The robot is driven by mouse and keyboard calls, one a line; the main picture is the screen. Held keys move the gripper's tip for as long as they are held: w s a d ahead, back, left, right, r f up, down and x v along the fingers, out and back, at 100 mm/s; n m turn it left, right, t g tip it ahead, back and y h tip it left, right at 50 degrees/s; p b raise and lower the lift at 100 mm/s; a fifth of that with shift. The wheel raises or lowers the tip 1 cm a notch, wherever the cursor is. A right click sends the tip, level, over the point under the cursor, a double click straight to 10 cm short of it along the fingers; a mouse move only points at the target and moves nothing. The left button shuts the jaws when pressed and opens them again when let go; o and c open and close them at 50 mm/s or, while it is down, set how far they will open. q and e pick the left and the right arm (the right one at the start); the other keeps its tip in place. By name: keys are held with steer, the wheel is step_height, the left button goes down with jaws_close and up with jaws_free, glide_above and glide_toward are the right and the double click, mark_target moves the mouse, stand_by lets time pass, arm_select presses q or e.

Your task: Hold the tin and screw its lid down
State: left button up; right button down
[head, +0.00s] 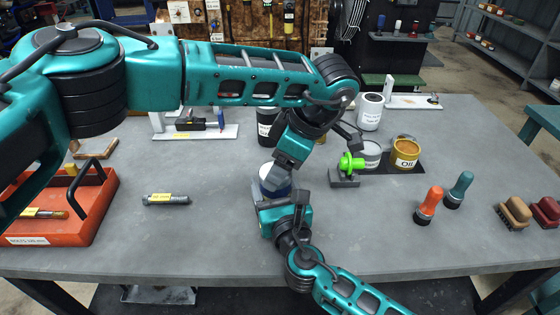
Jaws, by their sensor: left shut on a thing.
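A small tin (276,187) with a blue and white side stands on the grey table near its middle, largely hidden between my two grippers. My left gripper (279,171) reaches down over the tin's top and is shut on what appears to be its lid. The lid itself is hidden behind the gripper. My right gripper (279,192) comes in from the front, low down, with its fingers on either side of the tin's body, and looks shut on it. I cannot see whether the lid sits level.
Just right stands a dark block with a bright green part (351,162), then a pale tin (369,154) and an Oil tin (405,152). A black container (266,124) stands behind. An orange tray (62,222) is at left. The front middle-right of the table is clear.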

arm_select(q)
steer(key=m, duration=0.1)
steer(key=m+t, duration=0.1)
steer(key=m, duration=0.1)
steer(key=m+h, duration=0.1)
steer(key=m, duration=0.1)
steer(key=shift+s+a+r+t, duration=0.15)
steer(key=shift+a+t, duration=0.1)
steer(key=shift+t, duration=0.15)
steer(key=m+h, duration=0.1)
steer(key=m, duration=0.1)
steer(key=m+t+h, duration=0.1)
steer(key=m, duration=0.2)
steer(key=shift+s+a, duration=0.1)
steer(key=shift+a, duration=0.1)
steer(key=m, duration=0.2)
steer(key=m+h, duration=0.1)
steer(key=m, duration=0.1)
steer(key=m+h, duration=0.1)
steer(key=m, duration=0.1)
steer(key=shift+a, duration=0.25)
steer(key=m+h, duration=0.1)
steer(key=m, duration=0.3)
steer(key=shift+a+f+h, duration=0.1)
steer(key=shift+f+h, duration=0.1)
steer(key=shift+h, duration=0.2)
steer(key=o, duration=1)
steer(key=shift+r, duration=2.3)
steer(key=shift+c, duration=0.3)
